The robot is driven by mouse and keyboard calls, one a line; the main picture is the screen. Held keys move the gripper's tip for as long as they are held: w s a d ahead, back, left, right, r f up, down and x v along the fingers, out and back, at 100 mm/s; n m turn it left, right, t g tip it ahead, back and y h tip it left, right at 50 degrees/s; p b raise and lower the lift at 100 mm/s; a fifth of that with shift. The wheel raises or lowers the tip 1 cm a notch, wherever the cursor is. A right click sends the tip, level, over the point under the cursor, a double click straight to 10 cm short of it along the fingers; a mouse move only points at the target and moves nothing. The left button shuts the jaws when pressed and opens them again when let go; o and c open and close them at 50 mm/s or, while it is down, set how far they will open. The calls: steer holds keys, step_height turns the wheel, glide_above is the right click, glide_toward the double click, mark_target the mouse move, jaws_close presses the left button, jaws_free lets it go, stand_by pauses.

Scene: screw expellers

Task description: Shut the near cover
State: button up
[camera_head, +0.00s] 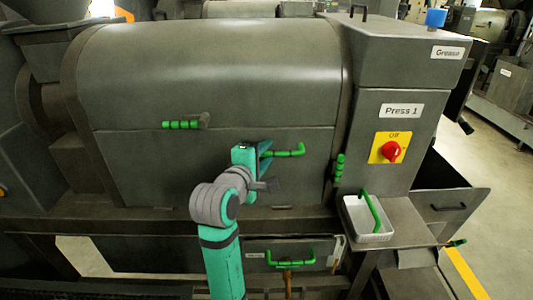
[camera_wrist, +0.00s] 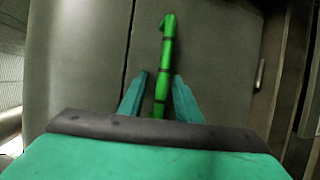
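The near cover (camera_head: 220,172) is the grey front panel of the press, below a seam under the rounded upper housing. It looks flush or nearly flush with the housing; I cannot tell whether a gap remains. A green bar handle (camera_head: 288,153) stands on its upper right part and also shows in the wrist view (camera_wrist: 166,55). My gripper (camera_head: 265,160) is at the left end of this handle. In the wrist view my gripper (camera_wrist: 160,85) has its two teal fingers apart, one on each side of the green bar, with visible gaps.
A second green handle (camera_head: 183,125) is on the seam at left, and a green grip (camera_head: 340,167) is at the panel's right edge. A red switch (camera_head: 390,151) on a yellow plate and a white tray (camera_head: 367,220) are to the right. A lower drawer handle (camera_head: 290,262) sits below.

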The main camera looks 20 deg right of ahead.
steer(key=v, duration=0.9)
steer(key=shift+s+a, duration=0.2)
